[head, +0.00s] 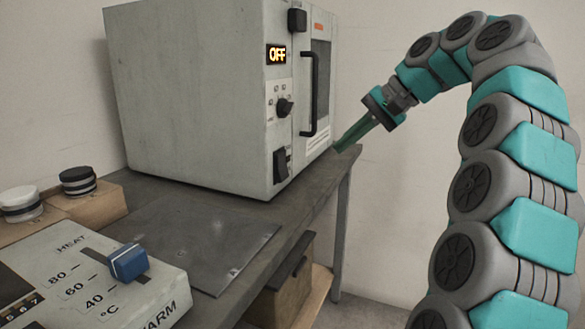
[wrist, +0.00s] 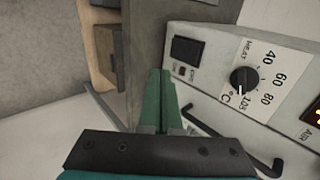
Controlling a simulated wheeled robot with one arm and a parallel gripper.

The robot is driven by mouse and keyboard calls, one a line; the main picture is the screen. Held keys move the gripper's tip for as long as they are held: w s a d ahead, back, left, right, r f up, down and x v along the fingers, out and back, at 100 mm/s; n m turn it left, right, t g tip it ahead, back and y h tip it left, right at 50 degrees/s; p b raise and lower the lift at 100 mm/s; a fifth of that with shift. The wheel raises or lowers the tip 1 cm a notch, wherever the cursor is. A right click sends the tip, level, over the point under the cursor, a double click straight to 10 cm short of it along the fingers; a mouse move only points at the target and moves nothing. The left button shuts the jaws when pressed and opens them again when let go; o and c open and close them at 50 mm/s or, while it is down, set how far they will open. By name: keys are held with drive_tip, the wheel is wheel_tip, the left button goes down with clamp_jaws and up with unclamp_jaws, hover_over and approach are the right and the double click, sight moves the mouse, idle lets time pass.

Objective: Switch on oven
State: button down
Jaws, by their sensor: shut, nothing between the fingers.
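The oven (head: 190,90) is a large grey-white box on the table at the back. Its display (head: 276,54) reads OFF. Below it on the front panel are a round black knob (head: 284,107) and a black rectangular switch (head: 280,165). The wrist view shows the switch (wrist: 187,50) and the knob (wrist: 243,78) beside a HEAT scale in °C; the small marks by the switch are too blurred to read. My gripper (head: 340,148) has green fingers, shut and empty, in front of the oven's right side. In the wrist view the fingertips (wrist: 160,74) are apart from the switch.
A black door handle (head: 312,93) sticks out from the oven front, near my fingers. On the table (head: 185,195) are a dark plate (head: 190,240), a control box with a blue slider (head: 128,262), and two round knobs on wooden blocks. A wooden drawer (head: 285,290) is below.

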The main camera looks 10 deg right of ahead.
sight(285, 176)
drive_tip(key=shift+a, duration=0.1)
drive_tip(key=x, duration=1)
drive_tip(key=shift+f, duration=0.1)
drive_tip(key=shift+w+a, duration=0.8)
drive_tip(key=shift+a, duration=0.15)
drive_tip(key=shift+w+a+f, duration=0.1)
drive_tip(key=shift+w+a, duration=0.35)
drive_tip(key=shift+a, duration=0.1)
drive_tip(key=shift+a+f+t+y, duration=0.1)
drive_tip(key=shift+a+t+y, duration=0.05)
drive_tip(key=shift+t+y, duration=0.15)
drive_tip(key=shift+w, duration=0.1)
drive_tip(key=shift+r, duration=0.2)
